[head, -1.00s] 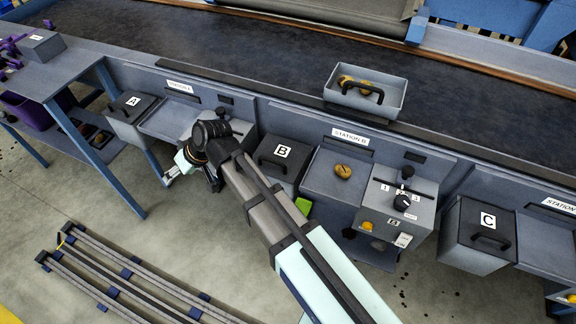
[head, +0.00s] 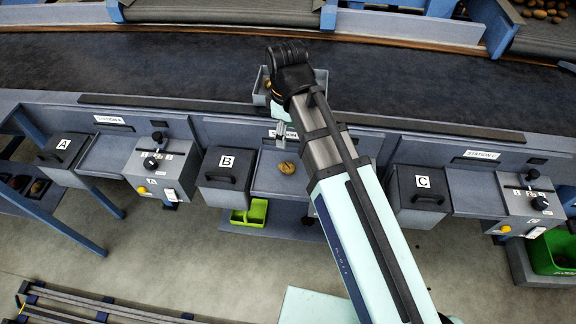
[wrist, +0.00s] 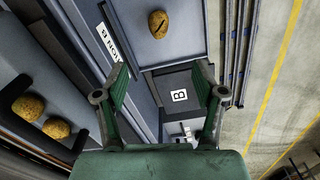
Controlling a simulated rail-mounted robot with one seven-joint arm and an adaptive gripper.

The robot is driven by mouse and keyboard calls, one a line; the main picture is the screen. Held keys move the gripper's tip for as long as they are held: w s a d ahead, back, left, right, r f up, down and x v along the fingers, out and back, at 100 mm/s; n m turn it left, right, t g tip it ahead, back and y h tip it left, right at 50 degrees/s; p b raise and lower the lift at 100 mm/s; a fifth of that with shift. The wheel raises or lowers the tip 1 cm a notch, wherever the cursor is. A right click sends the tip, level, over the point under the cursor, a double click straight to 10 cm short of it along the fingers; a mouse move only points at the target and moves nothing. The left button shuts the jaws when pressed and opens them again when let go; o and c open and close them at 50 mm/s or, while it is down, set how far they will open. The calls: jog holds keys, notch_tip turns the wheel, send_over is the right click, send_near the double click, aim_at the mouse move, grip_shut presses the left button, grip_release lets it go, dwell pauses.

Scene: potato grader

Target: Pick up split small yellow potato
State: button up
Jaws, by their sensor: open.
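A yellow-brown potato with a dark split (wrist: 159,24) lies on the grey Station B tray (wrist: 187,47) at the top of the wrist view. In the head view the potato (head: 287,167) lies near the top middle of that tray (head: 268,184). My gripper (wrist: 161,72) is open and empty, its two green-padded fingers spread below the potato in the wrist picture, apart from it. In the head view my gripper (head: 281,133) hangs above the tray's back edge, beyond the potato, partly hidden by my arm.
The lidded bin B (head: 225,168) stands left of the tray, bin C (head: 420,190) to the right. Two potatoes (wrist: 27,106) (wrist: 55,128) lie in a grey container, largely hidden behind my arm in the head view. The dark conveyor (head: 170,65) runs behind. A green scoop-like bin (head: 250,213) sits below.

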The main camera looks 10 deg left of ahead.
jog(key=p, duration=0.2)
send_near(287, 165)
notch_tip(287, 165, down, 5)
jog(key=shift+f, duration=0.1)
jog(key=shift+w+f+p, duration=0.1)
jog(key=shift+f+p, duration=0.85)
jog(key=shift+f, duration=1.65)
jog(key=c, duration=1.2)
